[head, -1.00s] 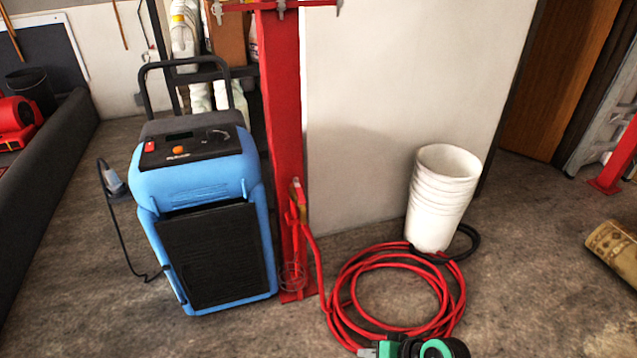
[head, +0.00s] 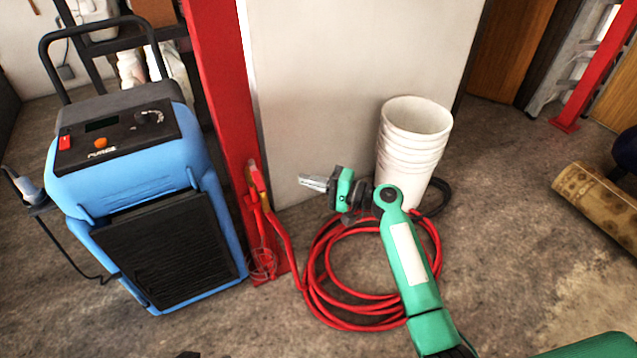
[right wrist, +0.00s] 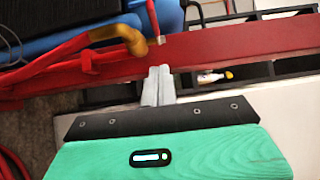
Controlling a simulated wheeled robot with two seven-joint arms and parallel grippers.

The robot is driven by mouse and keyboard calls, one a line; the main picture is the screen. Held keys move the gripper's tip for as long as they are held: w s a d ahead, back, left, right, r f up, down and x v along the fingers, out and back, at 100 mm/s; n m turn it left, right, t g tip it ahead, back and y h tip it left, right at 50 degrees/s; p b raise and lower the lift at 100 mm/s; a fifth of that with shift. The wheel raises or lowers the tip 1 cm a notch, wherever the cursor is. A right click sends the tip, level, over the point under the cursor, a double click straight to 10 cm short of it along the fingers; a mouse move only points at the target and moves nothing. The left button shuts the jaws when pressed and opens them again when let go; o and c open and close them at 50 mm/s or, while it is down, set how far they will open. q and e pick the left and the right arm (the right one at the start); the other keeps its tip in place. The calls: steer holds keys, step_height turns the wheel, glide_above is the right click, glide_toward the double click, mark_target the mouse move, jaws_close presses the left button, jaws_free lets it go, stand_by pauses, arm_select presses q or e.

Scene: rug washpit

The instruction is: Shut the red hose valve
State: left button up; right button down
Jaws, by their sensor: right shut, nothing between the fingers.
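The red hose valve (head: 254,178) is on the red post, at the upper end of the red hose (head: 285,238). In the right wrist view its brass-yellow body (right wrist: 114,33) and a red lever (right wrist: 152,16) show at the top, left of the fingertips. I cannot tell the lever's exact setting. My right gripper (head: 312,183) points left toward the post, a short way right of the valve and apart from it. Its fingers are together and empty, and they also show in the right wrist view (right wrist: 159,84). My left gripper is out of view.
The red post (head: 222,95) stands between a blue machine (head: 150,170) and a white wall panel (head: 350,60). Coiled hose lies on the floor below my right arm. Stacked white buckets (head: 413,140) stand behind it. A rolled rug (head: 600,205) lies at right.

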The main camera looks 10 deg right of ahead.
mark_target(256, 175)
steer(key=w+a, duration=0.1)
steer(key=a, duration=0.7)
steer(key=shift+w, duration=0.3)
steer(key=shift+a, duration=0.1)
